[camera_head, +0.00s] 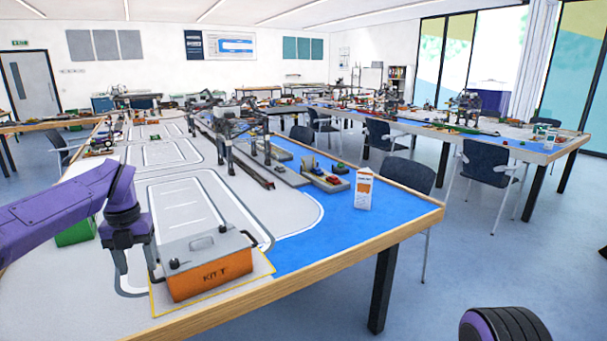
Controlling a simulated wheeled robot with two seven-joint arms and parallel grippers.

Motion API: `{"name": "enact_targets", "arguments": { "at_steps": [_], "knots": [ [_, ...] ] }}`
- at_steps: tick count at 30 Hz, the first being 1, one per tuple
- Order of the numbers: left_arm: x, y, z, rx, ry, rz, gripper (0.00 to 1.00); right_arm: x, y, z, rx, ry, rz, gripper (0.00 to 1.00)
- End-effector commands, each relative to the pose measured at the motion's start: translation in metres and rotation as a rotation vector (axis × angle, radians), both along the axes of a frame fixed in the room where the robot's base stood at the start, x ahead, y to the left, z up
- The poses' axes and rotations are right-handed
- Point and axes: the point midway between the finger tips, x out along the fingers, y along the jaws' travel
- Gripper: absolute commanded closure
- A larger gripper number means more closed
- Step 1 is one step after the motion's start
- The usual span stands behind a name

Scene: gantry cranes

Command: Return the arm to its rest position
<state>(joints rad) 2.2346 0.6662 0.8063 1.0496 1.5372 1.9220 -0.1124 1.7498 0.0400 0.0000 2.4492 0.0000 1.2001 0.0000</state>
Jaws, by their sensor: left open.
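My left arm (60,212) is purple and reaches in from the left over the near end of the table. My left gripper (138,272) points down, open, at the left end of an orange kit box (212,280) with a grey lid. One finger is close to the box's left side; I cannot tell whether it touches. The box sits on a yellow-edged pad (163,303) at the table's near corner. My right gripper is out of view.
The table (345,255) has a wooden edge, grey road markings and a blue area. A carton (364,188), a tray with toy cars (325,179) and a gantry crane (240,130) stand farther back. A green box (75,232) is partly behind my arm. Chairs (492,172) stand right.

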Motion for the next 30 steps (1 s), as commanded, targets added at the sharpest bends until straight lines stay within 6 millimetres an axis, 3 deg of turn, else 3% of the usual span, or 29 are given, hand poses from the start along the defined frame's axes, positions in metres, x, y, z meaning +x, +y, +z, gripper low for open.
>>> {"name": "enact_targets", "arguments": {
  "at_steps": [5,11,16,20,23,26,29,30],
  "knots": [
    [0.013,0.01,-0.004,0.118,-0.061,-0.056,0.46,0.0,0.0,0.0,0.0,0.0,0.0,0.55],
    [0.021,0.016,-0.028,0.346,-0.08,-0.209,0.46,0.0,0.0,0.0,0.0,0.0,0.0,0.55],
    [0.022,0.012,-0.07,0.626,-0.06,-0.476,0.46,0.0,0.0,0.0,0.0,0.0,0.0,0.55],
    [0.014,-0.006,-0.122,0.846,-0.02,-0.802,0.46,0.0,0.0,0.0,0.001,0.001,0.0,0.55],
    [-0.004,-0.029,-0.173,0.977,0.019,-1.124,0.46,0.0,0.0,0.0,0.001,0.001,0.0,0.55],
    [-0.043,-0.058,-0.234,1.043,0.063,-1.504,0.46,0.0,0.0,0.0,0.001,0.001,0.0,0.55],
    [-0.107,-0.082,-0.294,1.018,0.107,-1.902,0.46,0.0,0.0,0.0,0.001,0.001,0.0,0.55],
    [-0.136,-0.089,-0.314,0.983,0.123,-2.047,0.46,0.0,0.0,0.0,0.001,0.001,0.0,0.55]
  ]
}}
